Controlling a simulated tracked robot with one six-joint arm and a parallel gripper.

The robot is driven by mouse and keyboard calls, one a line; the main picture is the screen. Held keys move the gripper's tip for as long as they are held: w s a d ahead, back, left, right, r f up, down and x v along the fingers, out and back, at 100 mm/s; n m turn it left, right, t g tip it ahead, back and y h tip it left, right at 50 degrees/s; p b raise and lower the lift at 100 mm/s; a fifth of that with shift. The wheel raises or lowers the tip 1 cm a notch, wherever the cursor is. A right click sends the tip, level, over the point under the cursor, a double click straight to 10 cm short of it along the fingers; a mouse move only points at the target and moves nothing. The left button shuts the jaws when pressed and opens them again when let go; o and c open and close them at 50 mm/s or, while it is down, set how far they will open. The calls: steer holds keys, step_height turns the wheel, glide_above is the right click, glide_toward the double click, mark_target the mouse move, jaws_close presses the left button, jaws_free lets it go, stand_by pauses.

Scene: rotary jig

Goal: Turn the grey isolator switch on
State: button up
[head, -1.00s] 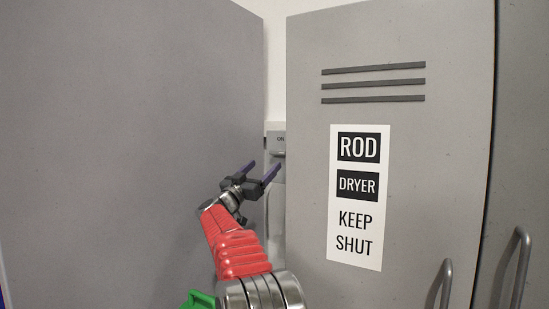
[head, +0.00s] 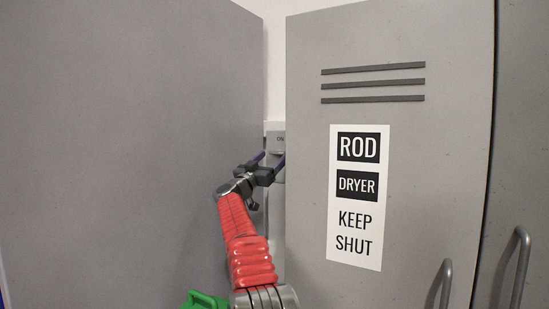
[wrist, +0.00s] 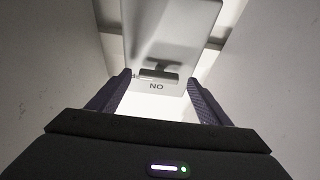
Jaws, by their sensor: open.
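The grey isolator switch (head: 277,140) is a small box on the wall in the narrow gap between two grey cabinets, with an ON label on its upper part. In the wrist view its face (wrist: 150,22) appears upside down, and a dark lever (wrist: 158,73) sticks out close to the ON label. My gripper (head: 272,158) is open and empty just in front of the switch. In the wrist view my purple fingers (wrist: 160,84) are on either side of the lever, apart from it as far as I can tell. The head view hides the lever behind my gripper.
A large grey cabinet side (head: 130,150) stands close on the left. A grey door marked ROD DRYER KEEP SHUT (head: 310,150) stands close on the right. The gap between them is little wider than my gripper. Door handles (head: 446,285) stick out at lower right.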

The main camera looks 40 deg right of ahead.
steer(key=shift+w+d+r, duration=0.15)
steer(key=shift+d+r, duration=0.1)
steer(key=shift+d, duration=0.3)
steer(key=c, duration=1)
